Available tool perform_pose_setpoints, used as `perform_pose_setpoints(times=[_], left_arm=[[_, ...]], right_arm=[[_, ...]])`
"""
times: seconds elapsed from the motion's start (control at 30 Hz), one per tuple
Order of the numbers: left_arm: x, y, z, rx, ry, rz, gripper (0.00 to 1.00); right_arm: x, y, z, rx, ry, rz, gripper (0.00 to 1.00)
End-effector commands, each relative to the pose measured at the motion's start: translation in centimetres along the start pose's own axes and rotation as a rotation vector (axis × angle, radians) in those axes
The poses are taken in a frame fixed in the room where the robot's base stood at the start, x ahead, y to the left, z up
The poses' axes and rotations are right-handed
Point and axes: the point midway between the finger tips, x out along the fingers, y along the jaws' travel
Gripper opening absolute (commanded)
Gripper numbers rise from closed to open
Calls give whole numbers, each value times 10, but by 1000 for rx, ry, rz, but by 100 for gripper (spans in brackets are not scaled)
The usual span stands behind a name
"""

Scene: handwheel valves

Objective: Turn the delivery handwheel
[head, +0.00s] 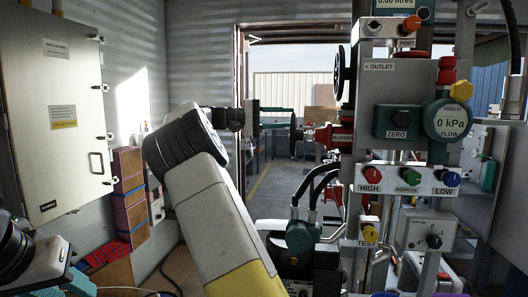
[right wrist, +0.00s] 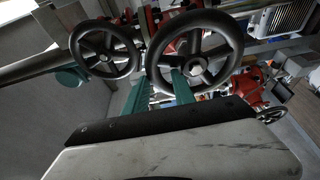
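The delivery handwheel (head: 293,136) is a black wheel seen edge-on in the head view, left of a red valve body labelled "DELIVERY" (head: 342,138). My right gripper (head: 283,118) reaches it from the left, its teal fingers apart. In the right wrist view the nearer, larger spoked black wheel (right wrist: 232,38) appears to be this one. There the right gripper (right wrist: 160,78) has one finger over the wheel's opening and the other outside its lower-left rim; contact is unclear. Part of my left gripper (head: 80,283) shows at the lower left; its fingertips are not clear.
Another black handwheel (head: 339,73) sits higher by the "OUTLET" label; a second wheel (right wrist: 104,52) shows in the right wrist view. The panel (head: 398,85) with gauge and knobs stands right. A grey wall cabinet (head: 55,110) hangs left. Black hoses (head: 322,190) run below the valve.

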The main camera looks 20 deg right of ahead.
Motion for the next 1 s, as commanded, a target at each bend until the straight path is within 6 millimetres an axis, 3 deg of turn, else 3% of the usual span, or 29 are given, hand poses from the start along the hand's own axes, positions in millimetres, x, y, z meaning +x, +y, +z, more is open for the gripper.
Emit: perform_pose_setpoints(times=[0.03,0.47,1.0], left_arm=[[0,0,0,0,0,0,36],[0,0,0,0,0,0,36],[0,0,0,0,0,0,36]], right_arm=[[11,1,11,51,-34,20,36],[3,-10,41,603,-42,200,36],[-5,-51,59,1408,-33,469,36]])
